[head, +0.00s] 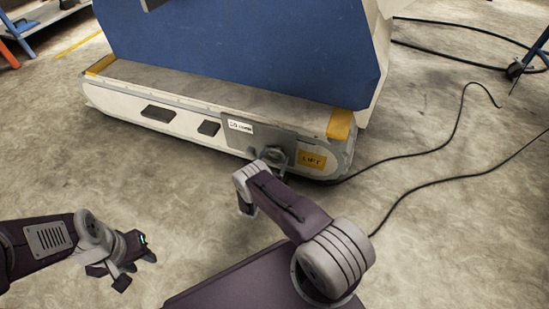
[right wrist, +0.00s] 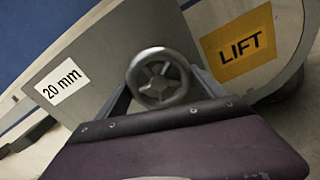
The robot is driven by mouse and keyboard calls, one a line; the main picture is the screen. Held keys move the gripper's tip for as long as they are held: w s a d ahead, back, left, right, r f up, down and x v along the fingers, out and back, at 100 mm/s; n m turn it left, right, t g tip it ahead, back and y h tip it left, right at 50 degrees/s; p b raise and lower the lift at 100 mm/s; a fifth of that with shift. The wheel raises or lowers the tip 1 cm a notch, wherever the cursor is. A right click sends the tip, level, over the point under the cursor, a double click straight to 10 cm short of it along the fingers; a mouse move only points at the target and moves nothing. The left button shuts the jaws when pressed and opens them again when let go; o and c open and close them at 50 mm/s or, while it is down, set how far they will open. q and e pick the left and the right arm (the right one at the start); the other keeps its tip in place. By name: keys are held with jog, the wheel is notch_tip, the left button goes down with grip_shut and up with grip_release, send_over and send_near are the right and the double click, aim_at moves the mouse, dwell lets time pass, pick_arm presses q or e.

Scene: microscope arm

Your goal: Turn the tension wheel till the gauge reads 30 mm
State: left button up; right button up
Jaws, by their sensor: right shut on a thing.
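The tension wheel (right wrist: 160,78) is a small grey spoked handwheel on the grey side panel of the machine; it also shows small in the head view (head: 272,154). The gauge (right wrist: 62,86) is a white plate left of the wheel and reads 20 mm; in the head view it is a small white label (head: 240,126). My right gripper (right wrist: 162,84) is shut on the wheel, with one finger on each side of it. In the head view my right forearm hides part of that gripper. My left gripper (head: 137,269) is open and empty, low at the left, away from the machine.
The machine has a low cream base (head: 190,125) with a blue panel (head: 240,50) above. A yellow LIFT label (head: 312,160) sits right of the wheel. Black cables (head: 425,152) lie on the floor to the right.

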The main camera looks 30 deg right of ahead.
jog(key=n, duration=0.5)
jog(key=shift+s+d, duration=0.1)
jog(key=n, duration=0.5)
jog(key=shift+s+d+n+b, duration=0.1)
jog(key=shift+n+b, duration=0.2)
jog(key=shift+b, duration=0.1)
jog(key=n, duration=0.5)
jog(key=shift+s, duration=0.1)
jog(key=n, duration=0.5)
jog(key=shift+r+b, duration=0.15)
jog(key=shift+b, duration=0.25)
